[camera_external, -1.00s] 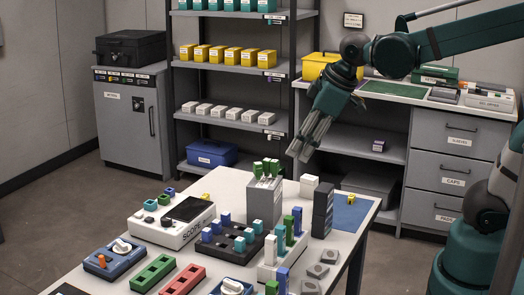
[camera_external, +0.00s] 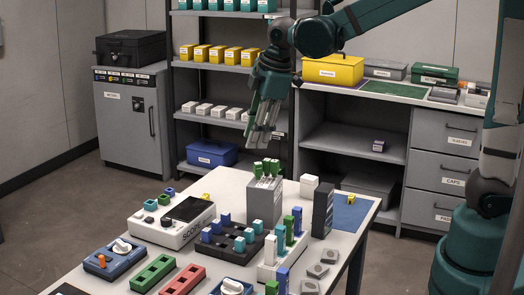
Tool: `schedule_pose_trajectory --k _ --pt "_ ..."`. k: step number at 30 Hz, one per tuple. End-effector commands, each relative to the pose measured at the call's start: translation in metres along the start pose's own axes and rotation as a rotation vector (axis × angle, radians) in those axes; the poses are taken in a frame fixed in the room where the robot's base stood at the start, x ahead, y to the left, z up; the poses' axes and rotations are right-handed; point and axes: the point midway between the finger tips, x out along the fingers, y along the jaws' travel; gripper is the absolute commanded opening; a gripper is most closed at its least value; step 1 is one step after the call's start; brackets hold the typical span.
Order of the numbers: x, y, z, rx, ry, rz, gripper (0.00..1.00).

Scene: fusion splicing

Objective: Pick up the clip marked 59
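No number 59 is readable on any clip from here. Several small green pieces, possibly clips (camera_external: 265,167), stand upright in the top of a grey block (camera_external: 264,200) on the table. My gripper (camera_external: 260,142) points down above these green pieces, slightly left of them, and appears apart from them. Its grey fingers are seen close together from this angle, so their opening is unclear. I see nothing held in them. Other small upright coloured pieces stand in a dark rack (camera_external: 230,243) and a white rack (camera_external: 281,258).
A dark upright block (camera_external: 322,210) and a white box (camera_external: 309,185) stand right of the grey block. A white splicer (camera_external: 172,222) is to the left. Shelving (camera_external: 229,128) and a counter (camera_external: 400,95) with a yellow case (camera_external: 333,70) are behind.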

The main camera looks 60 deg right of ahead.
Motion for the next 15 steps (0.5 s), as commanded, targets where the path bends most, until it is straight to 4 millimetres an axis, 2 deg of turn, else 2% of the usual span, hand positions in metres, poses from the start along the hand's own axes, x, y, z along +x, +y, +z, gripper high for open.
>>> schedule_pose_trajectory --k 15 --pt "0.050 0.056 -0.031 -0.252 -0.049 -0.080 0.28"
